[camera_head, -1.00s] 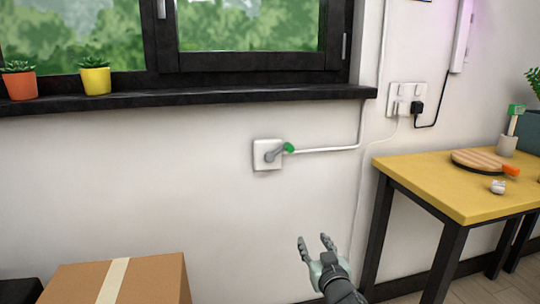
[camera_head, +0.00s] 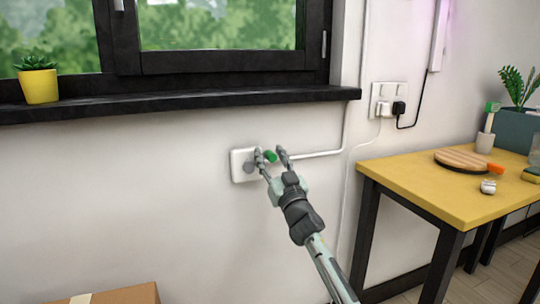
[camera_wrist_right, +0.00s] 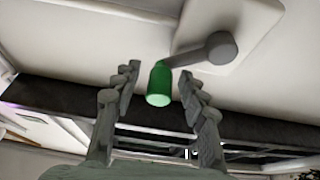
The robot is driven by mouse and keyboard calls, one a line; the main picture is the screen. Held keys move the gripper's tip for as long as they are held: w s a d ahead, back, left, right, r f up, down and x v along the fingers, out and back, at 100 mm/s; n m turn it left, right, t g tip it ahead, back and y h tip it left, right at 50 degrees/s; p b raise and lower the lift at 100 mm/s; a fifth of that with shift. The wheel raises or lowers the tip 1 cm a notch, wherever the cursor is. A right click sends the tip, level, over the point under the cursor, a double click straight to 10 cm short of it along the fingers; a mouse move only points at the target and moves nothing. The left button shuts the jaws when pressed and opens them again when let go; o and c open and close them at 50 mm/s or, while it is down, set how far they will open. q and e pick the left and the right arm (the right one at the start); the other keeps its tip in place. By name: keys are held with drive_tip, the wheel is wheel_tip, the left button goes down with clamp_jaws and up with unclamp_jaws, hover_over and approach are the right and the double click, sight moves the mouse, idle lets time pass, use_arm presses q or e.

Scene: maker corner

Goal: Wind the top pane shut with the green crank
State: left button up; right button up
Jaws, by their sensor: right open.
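The green crank knob (camera_head: 271,156) sits on a short grey arm from a white wall plate (camera_head: 238,167) below the window sill. My right gripper (camera_head: 270,157) is open, with its fingertips at either side of the knob in the head view. In the right wrist view the green knob (camera_wrist_right: 160,84) lies between the two open fingers (camera_wrist_right: 158,80), with a gap on each side. The crank's grey arm (camera_wrist_right: 190,56) runs from the knob to its round hub. The window frame (camera_head: 225,60) shows above, but its top pane is out of view. My left gripper is not in view.
The black window sill (camera_head: 180,102) juts out above the crank and holds a yellow pot (camera_head: 39,86). A yellow table (camera_head: 440,195) stands to the right with several items. A cardboard box (camera_head: 120,295) is at the lower left. A white conduit (camera_head: 320,154) runs right from the plate.

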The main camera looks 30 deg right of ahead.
drive_tip(key=shift+w, duration=0.15)
clamp_jaws()
drive_tip(key=shift+r+n, duration=0.15)
drive_tip(key=shift+n, duration=0.15)
idle(0.3)
